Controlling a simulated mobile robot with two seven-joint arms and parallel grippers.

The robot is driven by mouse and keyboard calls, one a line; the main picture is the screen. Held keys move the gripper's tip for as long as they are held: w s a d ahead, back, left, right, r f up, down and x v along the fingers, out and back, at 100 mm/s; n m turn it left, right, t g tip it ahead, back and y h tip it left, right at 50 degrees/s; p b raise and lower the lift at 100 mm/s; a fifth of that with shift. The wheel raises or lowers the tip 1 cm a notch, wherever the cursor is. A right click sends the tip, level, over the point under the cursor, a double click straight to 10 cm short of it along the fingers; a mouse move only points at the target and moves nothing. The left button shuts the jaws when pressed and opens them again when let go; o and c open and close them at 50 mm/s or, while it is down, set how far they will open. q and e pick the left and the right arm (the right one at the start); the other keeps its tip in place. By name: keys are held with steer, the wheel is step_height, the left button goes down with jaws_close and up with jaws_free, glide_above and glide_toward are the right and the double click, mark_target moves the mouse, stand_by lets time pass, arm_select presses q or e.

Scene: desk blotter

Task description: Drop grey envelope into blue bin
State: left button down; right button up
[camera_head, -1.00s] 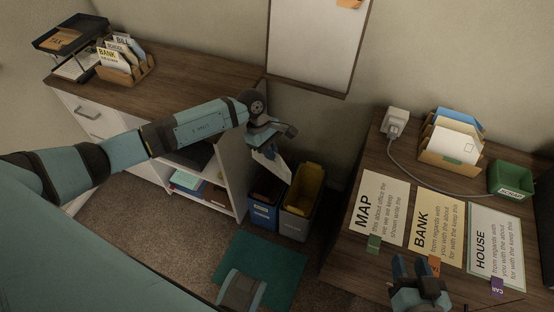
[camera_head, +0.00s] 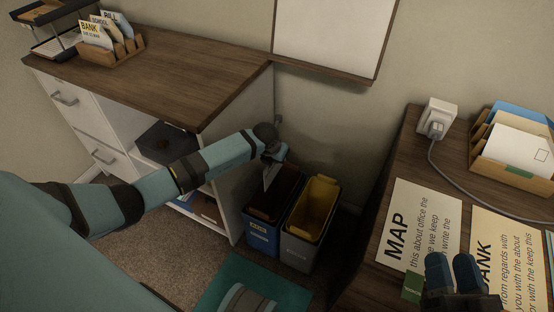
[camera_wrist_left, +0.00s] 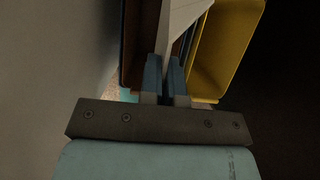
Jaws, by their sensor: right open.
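The grey envelope (camera_head: 269,177) hangs from my left gripper (camera_head: 272,155), above the blue bin (camera_head: 262,237). In the left wrist view my left gripper (camera_wrist_left: 166,78) is shut on the envelope (camera_wrist_left: 181,18), which points away from the fingers. The blue bin stands on the floor beside the cabinet, with a dark reddish-brown inside; the arm and envelope partly hide its opening. My right gripper (camera_head: 455,272) is open and empty over the desk at the lower right, above the paper cards.
A grey bin with a yellow inside (camera_head: 318,200) stands right beside the blue one; the yellow also shows in the left wrist view (camera_wrist_left: 225,45). The cabinet (camera_head: 160,75) is on the left. The desk (camera_head: 400,165) holds MAP (camera_head: 418,225) and BANK cards and a letter rack (camera_head: 515,150).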

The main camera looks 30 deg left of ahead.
mark_target(279, 166)
arm_select(q)
steer(key=shift+r, duration=0.15)
arm_select(e)
steer(key=shift+r, duration=0.15)
arm_select(q)
steer(key=shift+f+b, duration=1.35)
steer(key=shift+f, duration=0.8)
arm_select(e)
steer(key=shift+g, duration=0.8)
steer(key=shift+a+f, duration=0.15)
steer(key=shift+f, duration=1.95)
arm_select(q)
steer(key=shift+p, duration=0.3)
arm_select(e)
steer(key=shift+r, duration=0.35)
